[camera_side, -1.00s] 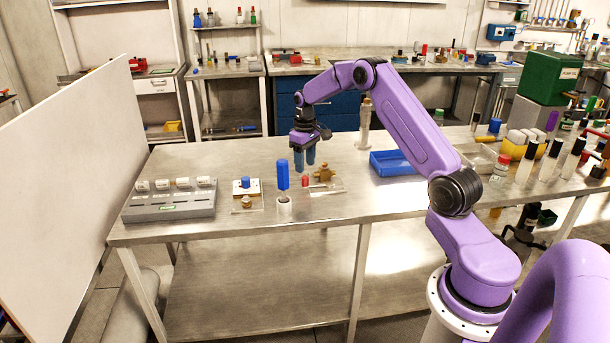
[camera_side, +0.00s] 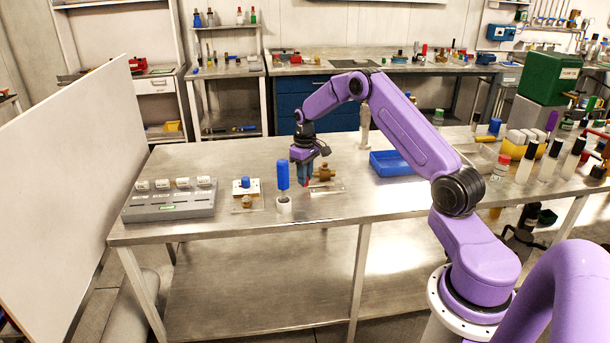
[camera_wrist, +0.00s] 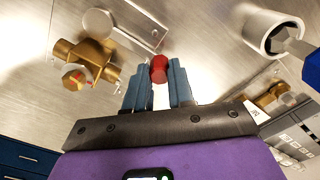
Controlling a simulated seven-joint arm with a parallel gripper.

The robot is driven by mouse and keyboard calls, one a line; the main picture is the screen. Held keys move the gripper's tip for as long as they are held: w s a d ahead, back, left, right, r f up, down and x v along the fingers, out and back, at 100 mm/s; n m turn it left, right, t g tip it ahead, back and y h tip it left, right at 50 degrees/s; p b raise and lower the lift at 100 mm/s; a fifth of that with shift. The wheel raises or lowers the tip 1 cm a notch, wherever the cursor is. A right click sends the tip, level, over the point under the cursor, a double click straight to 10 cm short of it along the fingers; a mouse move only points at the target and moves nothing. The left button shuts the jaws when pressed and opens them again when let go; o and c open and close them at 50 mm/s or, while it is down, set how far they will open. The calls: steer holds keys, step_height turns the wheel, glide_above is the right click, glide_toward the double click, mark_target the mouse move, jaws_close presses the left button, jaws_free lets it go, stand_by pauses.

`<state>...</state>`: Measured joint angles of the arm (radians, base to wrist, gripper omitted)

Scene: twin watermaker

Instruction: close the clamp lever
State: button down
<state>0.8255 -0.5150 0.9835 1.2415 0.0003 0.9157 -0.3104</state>
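A red knob (camera_side: 305,182), which looks like the handle of the clamp lever, is low over the bench at my gripper (camera_side: 304,184). In the wrist view the red knob (camera_wrist: 158,68) sits at the tips of my two blue fingers (camera_wrist: 159,76), one on each side. The fingers stand apart by about the knob's width. I cannot tell whether they press on it. The lever's arm and base are mostly hidden behind the knob and fingers. A brass fitting (camera_side: 323,172) stands just to the right; it also shows in the wrist view (camera_wrist: 87,62).
A blue-handled tool (camera_side: 283,176) stands in a white cup (camera_side: 284,204) just left of my gripper. A blue tray (camera_side: 392,164) lies to the right. A grey rack (camera_side: 170,204) is at the far left. The bench front is clear.

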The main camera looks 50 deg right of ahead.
steer(key=s+a+n, duration=0.1)
steer(key=n, duration=0.1)
steer(key=shift+s+n, duration=0.2)
steer(key=shift+n, duration=0.1)
steer(key=n, duration=0.1)
steer(key=s+n, duration=0.1)
steer(key=shift+s+a+n, duration=0.25)
steer(key=shift+a+n, duration=0.15)
steer(key=s+n, duration=0.1)
steer(key=n, duration=0.1)
steer(key=s+n, duration=0.2)
steer(key=shift+a+n, duration=0.15)
steer(key=shift+n, duration=0.15)
steer(key=s+n, duration=0.1)
steer(key=n, duration=0.1)
steer(key=s+n, duration=0.1)
steer(key=n, duration=0.1)
steer(key=shift+s+d, duration=0.2)
steer(key=shift+d, duration=0.15)
steer(key=shift+s+d+n, duration=0.3)
steer(key=shift+s+n, duration=0.1)
steer(key=shift+n, duration=0.4)
steer(key=shift+s+d+n, duration=0.25)
steer(key=shift+s+n, duration=0.15)
steer(key=shift+n, duration=0.4)
